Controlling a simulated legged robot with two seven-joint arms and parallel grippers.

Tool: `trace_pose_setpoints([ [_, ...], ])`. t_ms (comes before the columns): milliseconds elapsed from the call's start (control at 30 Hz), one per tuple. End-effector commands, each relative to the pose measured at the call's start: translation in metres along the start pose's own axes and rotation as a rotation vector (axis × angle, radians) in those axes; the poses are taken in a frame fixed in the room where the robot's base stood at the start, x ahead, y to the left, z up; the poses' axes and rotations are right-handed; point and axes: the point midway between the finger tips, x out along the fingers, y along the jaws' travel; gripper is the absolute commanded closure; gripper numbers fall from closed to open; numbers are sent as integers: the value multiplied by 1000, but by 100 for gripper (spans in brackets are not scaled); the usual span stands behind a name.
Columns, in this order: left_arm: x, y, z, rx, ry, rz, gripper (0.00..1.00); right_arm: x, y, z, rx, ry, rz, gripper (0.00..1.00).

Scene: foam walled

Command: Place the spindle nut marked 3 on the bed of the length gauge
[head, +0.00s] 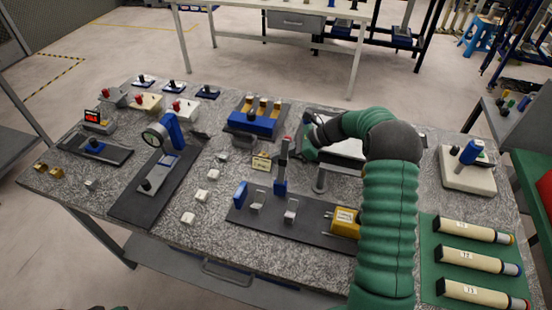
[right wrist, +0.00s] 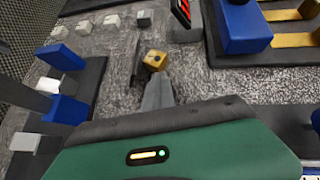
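My right arm reaches up and bends left; its gripper (head: 306,140) is over the middle of the table, fingertips hidden in the head view. In the right wrist view, a tilted brass block with dark marks (right wrist: 155,60) sits at the fingertips (right wrist: 156,78) and appears held; I cannot read its number. A dark base (head: 318,232) carries a blue post, grey rests and a yellow labelled block (head: 345,220); it looks like the length gauge, but its label is unreadable. Its blue and grey parts (right wrist: 65,110) show at left in the wrist view. My left gripper is not seen.
A blue block with brass pieces (head: 250,124) stands behind. Labelled cylinders (head: 470,259) lie on a green mat at right.

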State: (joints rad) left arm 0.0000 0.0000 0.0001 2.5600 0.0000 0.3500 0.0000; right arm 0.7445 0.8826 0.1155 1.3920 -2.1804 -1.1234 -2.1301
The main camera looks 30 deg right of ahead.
Motion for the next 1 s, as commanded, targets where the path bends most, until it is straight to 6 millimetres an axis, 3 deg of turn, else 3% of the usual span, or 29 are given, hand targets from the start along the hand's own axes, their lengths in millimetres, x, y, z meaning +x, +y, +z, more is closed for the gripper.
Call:
trace_pose_setpoints([
  [333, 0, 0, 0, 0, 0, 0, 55, 0, 0, 0, 0, 0, 0, 100],
  [633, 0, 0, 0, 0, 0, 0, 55, 0, 0, 0, 0, 0, 0, 64],
  [1000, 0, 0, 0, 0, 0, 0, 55, -6, 0, 0, 0, 0, -1, 64],
])
